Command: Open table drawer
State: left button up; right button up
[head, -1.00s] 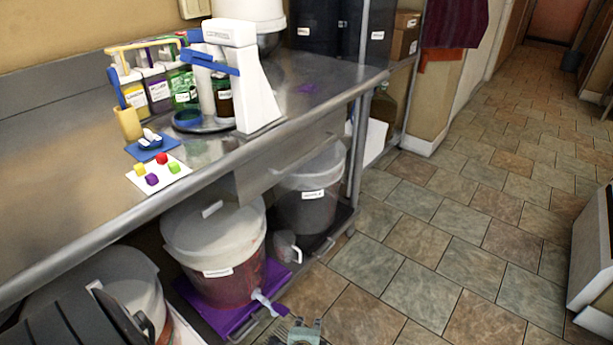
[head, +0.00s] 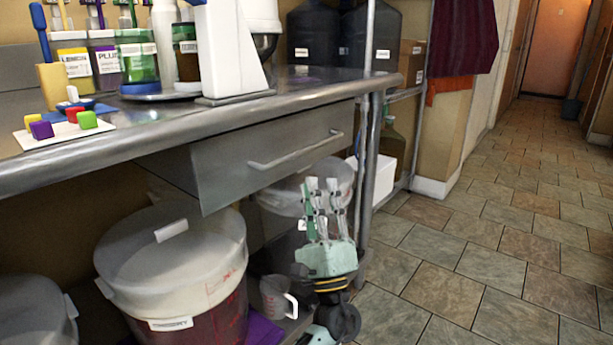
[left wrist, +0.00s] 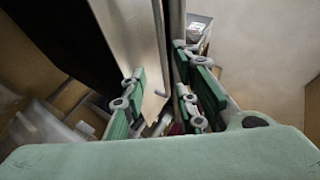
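The table drawer (head: 262,158) is a grey metal box under the steel table top, with a long bar handle (head: 295,150) across its front. It looks shut, though its left side panel also shows. My right gripper is not in view.
The table (head: 215,118) carries labelled jars, a white stand and a sheet with coloured cubes. A lidded bucket (head: 175,260) stands below at left, another (head: 310,180) behind my gripper, with a clear jug (head: 277,297) nearby. The tiled floor (head: 470,250) at right is clear.

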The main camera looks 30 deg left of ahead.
aim_at(309, 158)
pick_arm(q)
jog(key=shift+y, duration=0.3)
jog(key=x, duration=0.8)
jog(key=shift+s+d+r+b, duration=0.1)
jog(key=shift+s+b, duration=0.05)
jog(key=shift+b, duration=0.25)
grip_shut()
